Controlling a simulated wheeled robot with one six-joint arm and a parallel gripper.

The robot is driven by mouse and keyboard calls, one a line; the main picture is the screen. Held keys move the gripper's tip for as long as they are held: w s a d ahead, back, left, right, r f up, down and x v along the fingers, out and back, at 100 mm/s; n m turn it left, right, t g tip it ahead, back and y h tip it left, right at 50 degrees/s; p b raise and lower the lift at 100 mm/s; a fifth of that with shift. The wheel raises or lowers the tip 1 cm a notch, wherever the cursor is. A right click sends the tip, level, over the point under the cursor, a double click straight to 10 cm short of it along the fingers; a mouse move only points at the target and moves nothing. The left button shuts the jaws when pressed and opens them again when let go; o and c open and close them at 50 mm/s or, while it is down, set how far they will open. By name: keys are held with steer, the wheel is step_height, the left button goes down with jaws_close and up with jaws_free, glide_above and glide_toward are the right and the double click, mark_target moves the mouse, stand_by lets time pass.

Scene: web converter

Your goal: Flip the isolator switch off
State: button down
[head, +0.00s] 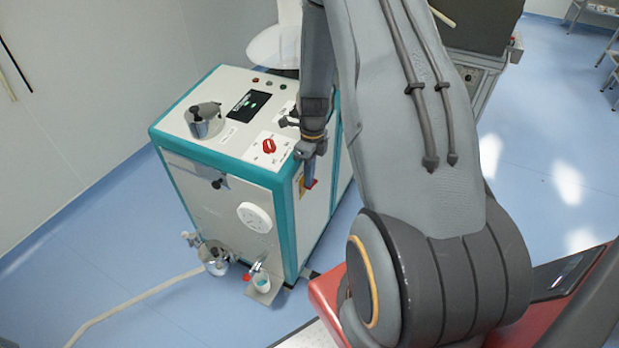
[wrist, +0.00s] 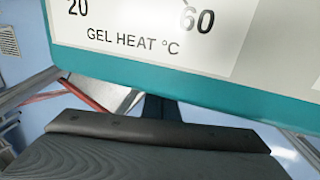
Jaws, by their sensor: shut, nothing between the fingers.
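A yellow and red fitting, likely the isolator switch (head: 301,186), is on the side of the white and teal machine (head: 232,205), just below its top edge. My gripper (head: 309,182) points down beside that side face and covers part of the fitting. Its fingers are shut and empty. I cannot tell whether they touch the fitting, nor its on or off position. In the wrist view my dark gripper (wrist: 160,108) lies below the machine's teal edge (wrist: 200,92), with the fitting not visible.
A red knob (head: 269,146) sits on a white plate on the machine's top. A "GEL HEAT °C" label (wrist: 132,40) shows close in the wrist view. A metal pot (head: 205,122) and dark display (head: 248,106) are also on top. A hose (head: 135,305) crosses the blue floor.

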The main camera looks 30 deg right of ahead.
steer(key=shift+r, duration=0.35)
steer(key=r+p, duration=0.2)
steer(key=r, duration=0.1)
steer(key=d+r+p, duration=0.1)
steer(key=shift+w+r, duration=0.25)
steer(key=shift+w, duration=0.05)
steer(key=s+a+r+b, duration=0.1)
steer(key=a, duration=0.1)
steer(key=s+a+r+b, duration=0.1)
steer(key=s+a+r, duration=0.1)
steer(key=s+a+r+b, duration=0.1)
steer(key=a+r, duration=0.1)
steer(key=a, duration=0.1)
steer(key=shift+s+r, duration=0.15)
